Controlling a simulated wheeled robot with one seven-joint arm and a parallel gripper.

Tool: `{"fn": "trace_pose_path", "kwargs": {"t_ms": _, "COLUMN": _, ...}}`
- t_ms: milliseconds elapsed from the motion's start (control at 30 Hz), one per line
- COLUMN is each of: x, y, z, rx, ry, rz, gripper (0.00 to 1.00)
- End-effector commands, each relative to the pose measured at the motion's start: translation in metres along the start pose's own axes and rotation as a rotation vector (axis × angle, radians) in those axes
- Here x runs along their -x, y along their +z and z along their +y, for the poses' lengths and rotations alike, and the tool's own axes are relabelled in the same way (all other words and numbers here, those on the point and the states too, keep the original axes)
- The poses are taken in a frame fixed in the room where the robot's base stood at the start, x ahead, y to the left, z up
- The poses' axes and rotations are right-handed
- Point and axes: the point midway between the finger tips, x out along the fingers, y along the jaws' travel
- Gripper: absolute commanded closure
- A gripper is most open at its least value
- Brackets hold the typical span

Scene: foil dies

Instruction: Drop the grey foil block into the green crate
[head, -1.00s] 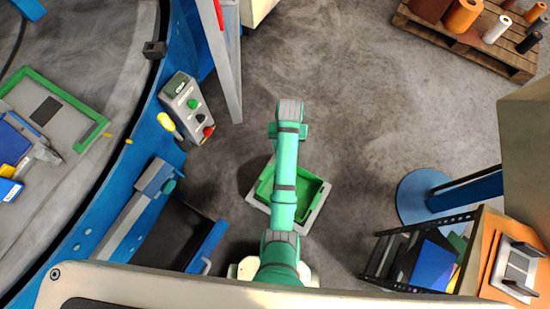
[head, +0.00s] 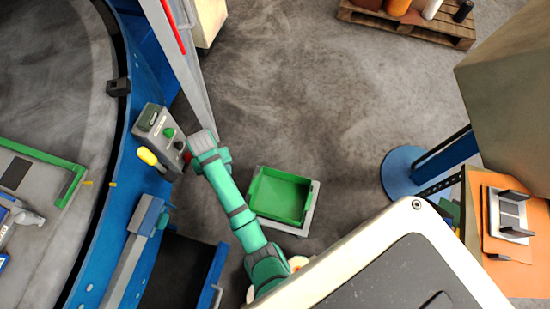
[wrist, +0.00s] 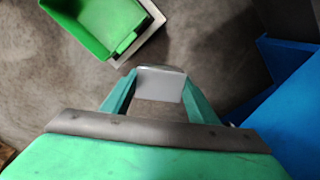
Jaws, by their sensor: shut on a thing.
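The grey foil block (wrist: 160,87) shows in the wrist view between the two green fingers of my gripper (wrist: 157,92), which is shut on it. The green crate (wrist: 118,48) is at the upper left of the wrist view, apart from the block and lower down. In the head view the open green crate (head: 281,197) stands on a pale base on the floor, to the right of my green arm. The inside that shows looks empty. My gripper and the block are hidden beneath the arm in the head view.
A blue round stand (head: 402,175) is to the right. A pallet (head: 410,25) is at the top. Open floor lies beyond the crate.

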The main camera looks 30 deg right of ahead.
Motion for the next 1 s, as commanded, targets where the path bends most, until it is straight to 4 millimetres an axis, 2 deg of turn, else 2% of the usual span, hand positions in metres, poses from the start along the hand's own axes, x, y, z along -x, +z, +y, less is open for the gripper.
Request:
{"fn": "trace_pose_path", "kwargs": {"t_ms": 233, "x": -0.053, "y": 0.027, "z": 0.099, "rx": -0.634, "ry": -0.014, "rz": -0.007, "gripper": 0.67}}
{"fn": "trace_pose_path", "kwargs": {"t_ms": 400, "x": -0.087, "y": 0.061, "z": 0.167, "rx": -1.082, "ry": -0.009, "rz": -0.007, "gripper": 0.67}}
{"fn": "trace_pose_path", "kwargs": {"t_ms": 500, "x": -0.102, "y": 0.081, "z": 0.197, "rx": -1.289, "ry": -0.004, "rz": -0.003, "gripper": 0.67}}
{"fn": "trace_pose_path", "kwargs": {"t_ms": 600, "x": -0.113, "y": 0.097, "z": 0.218, "rx": -1.442, "ry": 0.000, "rz": 0.001, "gripper": 0.67}}
{"fn": "trace_pose_path", "kwargs": {"t_ms": 700, "x": -0.119, "y": 0.107, "z": 0.232, "rx": -1.538, "ry": 0.004, "rz": 0.004, "gripper": 0.67}}
{"fn": "trace_pose_path", "kwargs": {"t_ms": 1000, "x": -0.138, "y": 0.113, "z": 0.238, "rx": -1.591, "ry": 0.007, "rz": 0.005, "gripper": 0.67}}
